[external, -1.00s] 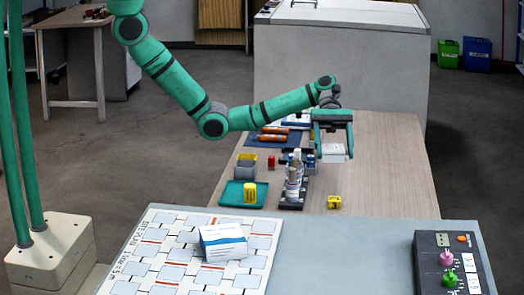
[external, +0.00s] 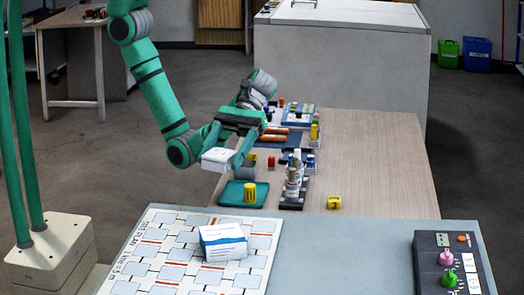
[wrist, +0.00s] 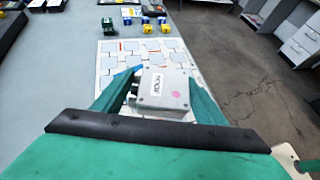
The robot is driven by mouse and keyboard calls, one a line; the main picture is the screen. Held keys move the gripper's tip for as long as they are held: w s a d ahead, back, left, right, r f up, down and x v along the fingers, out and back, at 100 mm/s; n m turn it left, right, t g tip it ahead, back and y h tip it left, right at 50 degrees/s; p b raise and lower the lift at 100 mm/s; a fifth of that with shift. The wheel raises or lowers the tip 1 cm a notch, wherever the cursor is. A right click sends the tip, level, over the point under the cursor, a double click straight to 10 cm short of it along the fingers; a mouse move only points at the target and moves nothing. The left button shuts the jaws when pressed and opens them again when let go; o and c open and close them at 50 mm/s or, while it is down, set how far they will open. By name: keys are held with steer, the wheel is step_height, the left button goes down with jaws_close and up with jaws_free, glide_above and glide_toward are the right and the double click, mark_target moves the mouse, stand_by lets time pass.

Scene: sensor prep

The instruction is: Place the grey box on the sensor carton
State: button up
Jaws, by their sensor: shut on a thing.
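My gripper (external: 222,153) is shut on the grey box (external: 215,160) and holds it in the air left of the wooden table. In the wrist view the grey box (wrist: 163,88) sits between the fingers of my gripper (wrist: 160,98), with a label and a pink dot on its face. The sensor carton (external: 223,241), white with a blue stripe, lies on the printed board in front, apart from the grey box. In the wrist view the carton is mostly hidden behind the held box; a blue sliver shows beside it.
The printed board (external: 150,262) lies on the grey bench. A control box (external: 447,262) is at the right. The bench between board and control box is clear.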

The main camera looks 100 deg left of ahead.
steer(key=s+d+r+g, duration=0.1)
steer(key=s+d+r, duration=0.15)
steer(key=s, duration=0.45)
glide_above(222, 234)
steer(key=shift+m, duration=0.4)
steer(key=f, duration=0.9)
steer(key=shift+s+a+f, duration=0.25)
steer(key=shift+a+f, duration=0.1)
steer(key=shift+a, duration=0.05)
steer(key=shift+w+d+f, duration=0.3)
steer(key=shift+d+f, duration=0.1)
steer(key=shift+f, duration=1.65)
steer(key=shift+f, duration=0.15)
steer(key=o, duration=1.1)
steer(key=shift+o, duration=0.2)
